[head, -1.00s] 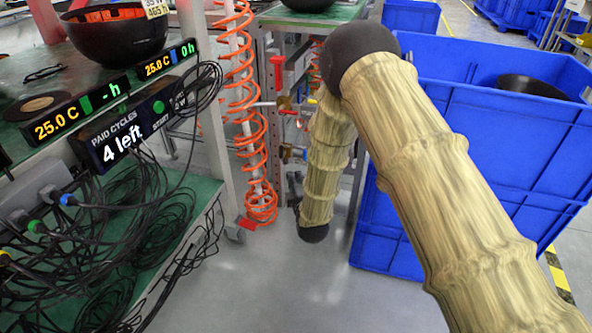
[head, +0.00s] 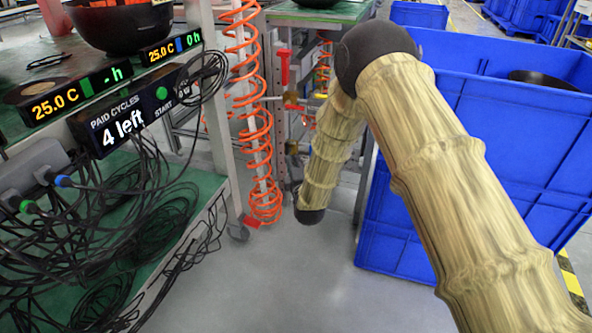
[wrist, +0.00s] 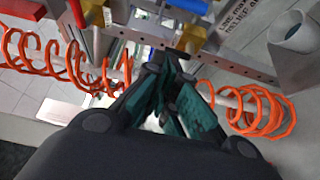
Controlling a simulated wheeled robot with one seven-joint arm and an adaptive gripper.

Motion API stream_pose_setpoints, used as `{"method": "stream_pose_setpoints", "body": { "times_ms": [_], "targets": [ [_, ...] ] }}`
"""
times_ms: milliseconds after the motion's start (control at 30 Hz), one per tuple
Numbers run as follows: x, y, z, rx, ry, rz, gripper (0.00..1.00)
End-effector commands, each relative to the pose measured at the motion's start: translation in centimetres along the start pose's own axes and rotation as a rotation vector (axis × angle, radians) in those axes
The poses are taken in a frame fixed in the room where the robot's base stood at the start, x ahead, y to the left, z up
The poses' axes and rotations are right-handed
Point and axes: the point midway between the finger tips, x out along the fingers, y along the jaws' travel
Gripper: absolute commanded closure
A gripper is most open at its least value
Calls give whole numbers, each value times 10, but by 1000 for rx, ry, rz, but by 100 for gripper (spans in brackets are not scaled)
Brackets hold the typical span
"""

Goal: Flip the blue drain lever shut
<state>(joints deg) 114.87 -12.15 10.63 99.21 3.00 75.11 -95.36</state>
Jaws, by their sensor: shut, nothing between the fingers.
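The blue drain lever (wrist: 190,6) shows at the top edge of the wrist view, above a brass valve body (wrist: 192,36). Only part of it is in frame, so I cannot tell its full angle. My gripper (wrist: 165,62) is shut and empty, with its dark teal fingers together just below the perforated metal rail. The fingertips are apart from the lever in the picture, below and left of it. In the head view my arm covers much of the valve area, and I cannot make out the lever there.
A red lever (head: 284,66) stands upright on the rack. An orange coiled hose (head: 262,150) hangs left of it and crosses behind my fingers in the wrist view. Blue crates (head: 480,140) stand close on the right. A cable-filled bench (head: 190,262) is on the left.

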Motion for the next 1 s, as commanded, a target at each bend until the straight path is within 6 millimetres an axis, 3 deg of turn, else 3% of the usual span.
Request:
{"method": "stream_pose_setpoints", "body": {
  "times_ms": [200,433,800,1000],
  "targets": [
    [34,-3,1,1,-1,3,100],
    [59,-2,2,0,-1,1,100],
    [47,-2,31,0,-1,-1,100],
    [44,0,37,-1,0,0,100]
  ]
}}
